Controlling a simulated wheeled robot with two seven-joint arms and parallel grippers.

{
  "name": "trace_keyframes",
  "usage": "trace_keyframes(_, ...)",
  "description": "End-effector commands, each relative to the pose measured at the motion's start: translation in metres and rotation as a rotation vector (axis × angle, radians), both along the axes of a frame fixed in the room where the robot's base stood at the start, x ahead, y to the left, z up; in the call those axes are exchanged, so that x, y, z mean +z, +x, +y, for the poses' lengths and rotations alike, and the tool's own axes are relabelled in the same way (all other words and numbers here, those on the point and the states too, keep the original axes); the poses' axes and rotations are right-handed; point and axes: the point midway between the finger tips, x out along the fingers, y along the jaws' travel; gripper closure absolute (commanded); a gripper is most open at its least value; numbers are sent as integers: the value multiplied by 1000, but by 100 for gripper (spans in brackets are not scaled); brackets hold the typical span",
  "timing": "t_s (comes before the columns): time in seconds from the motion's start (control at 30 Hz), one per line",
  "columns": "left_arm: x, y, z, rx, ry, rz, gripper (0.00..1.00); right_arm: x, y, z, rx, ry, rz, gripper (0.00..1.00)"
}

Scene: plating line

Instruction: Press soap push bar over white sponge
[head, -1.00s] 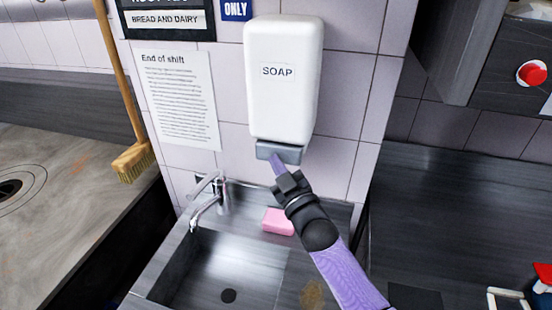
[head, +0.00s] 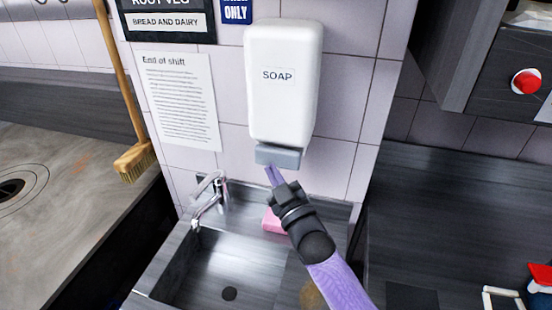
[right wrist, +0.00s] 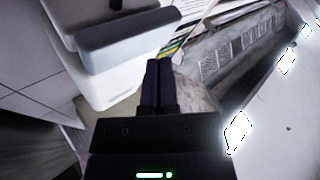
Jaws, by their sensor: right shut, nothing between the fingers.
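The white soap dispenser (head: 283,85) is on the tiled wall, with its grey push bar (head: 279,156) at the bottom. My right gripper (head: 273,174) is shut and empty, its purple fingertips just below the bar; I cannot tell if they touch it. In the right wrist view the shut fingers (right wrist: 158,80) point just right of the grey bar (right wrist: 128,40). A pink sponge (head: 271,221) lies on the sink ledge below, partly hidden by my right gripper. No white sponge shows. My left gripper is not in view.
A steel sink (head: 215,265) with a tap (head: 207,200) is below the dispenser. A paper notice (head: 178,100) hangs on the wall to the left, with a broom (head: 134,160) beyond it. A dark counter lies to the right.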

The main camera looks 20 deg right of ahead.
Motion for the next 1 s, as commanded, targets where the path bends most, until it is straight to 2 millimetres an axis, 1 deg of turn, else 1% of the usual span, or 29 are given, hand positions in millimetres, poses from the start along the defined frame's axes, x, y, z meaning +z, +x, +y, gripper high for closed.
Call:
trace_keyframes(0.2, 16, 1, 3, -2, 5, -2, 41, 3, -17, 12, 0, 3, 1, 100)
trace_keyframes(0.5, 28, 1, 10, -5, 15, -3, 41, 2, -39, 26, 1, 2, 0, 100)
trace_keyframes(0.77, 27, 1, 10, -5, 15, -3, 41, 0, -40, 27, -1, 0, 0, 100)
trace_keyframes(1.0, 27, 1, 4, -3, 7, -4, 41, 0, -40, 27, 0, 0, 0, 100)
